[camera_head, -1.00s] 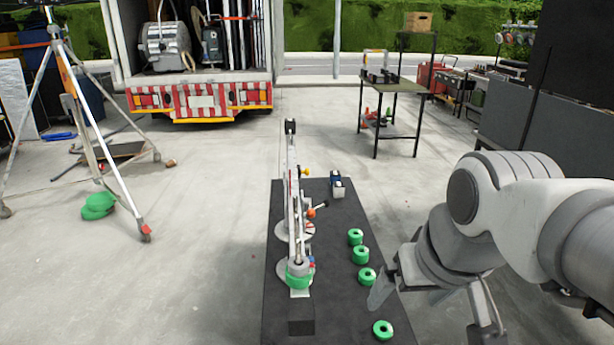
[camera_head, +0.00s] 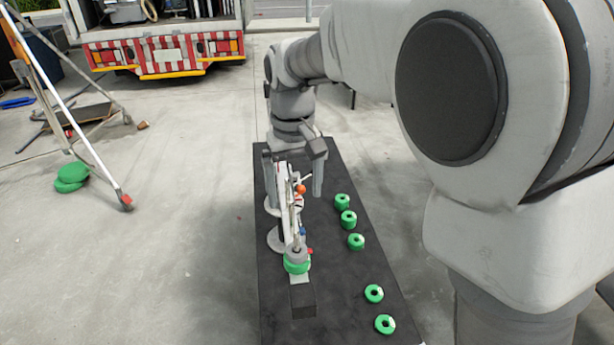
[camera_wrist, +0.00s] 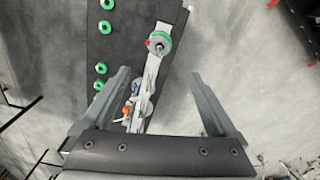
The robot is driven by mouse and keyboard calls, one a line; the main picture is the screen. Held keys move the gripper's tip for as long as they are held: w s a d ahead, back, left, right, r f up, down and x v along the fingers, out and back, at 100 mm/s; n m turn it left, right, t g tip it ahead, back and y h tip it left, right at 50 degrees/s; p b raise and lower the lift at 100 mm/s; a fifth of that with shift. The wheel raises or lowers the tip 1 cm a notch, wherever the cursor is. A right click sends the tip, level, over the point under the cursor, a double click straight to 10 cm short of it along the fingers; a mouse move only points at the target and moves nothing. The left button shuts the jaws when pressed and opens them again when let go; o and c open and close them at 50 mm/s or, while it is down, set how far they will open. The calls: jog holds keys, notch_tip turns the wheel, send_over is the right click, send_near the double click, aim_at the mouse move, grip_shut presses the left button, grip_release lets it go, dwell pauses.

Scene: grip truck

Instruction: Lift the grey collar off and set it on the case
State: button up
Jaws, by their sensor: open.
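The grey collar (camera_head: 295,256) sits on the near end of a long, pale jib-like arm, on top of a green ring (camera_head: 297,267). In the wrist view the collar (camera_wrist: 158,47) shows beyond my fingertips, ringed by green. The long dark flat surface (camera_head: 345,285), seemingly the case top, carries the jib. My gripper (camera_head: 293,185) is open above the jib's far part, away from the collar. In the wrist view my gripper (camera_wrist: 160,76) has its fingers wide apart with nothing held between them. My arm hides the jib's far end.
Several loose green rings, one of them nearest the front (camera_head: 385,324), lie along the right side of the dark surface. A dark block (camera_head: 303,300) is at the jib's near end. A tripod (camera_head: 75,125) stands on the left floor and a truck (camera_head: 165,50) behind.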

aim_at(297, 248)
notch_tip(297, 248, down, 17)
jog(key=shift+r, duration=0.1)
dwell(0.3)
jog(key=c, duration=1.4)
jog(key=o, duration=0.6)
jog(key=shift+c, duration=1.3)
jog(key=shift+r+p, duration=1.1)
jog(key=shift+r, duration=0.25)
jog(key=shift+r+p, duration=1.7)
jog(key=shift+r, duration=0.7)
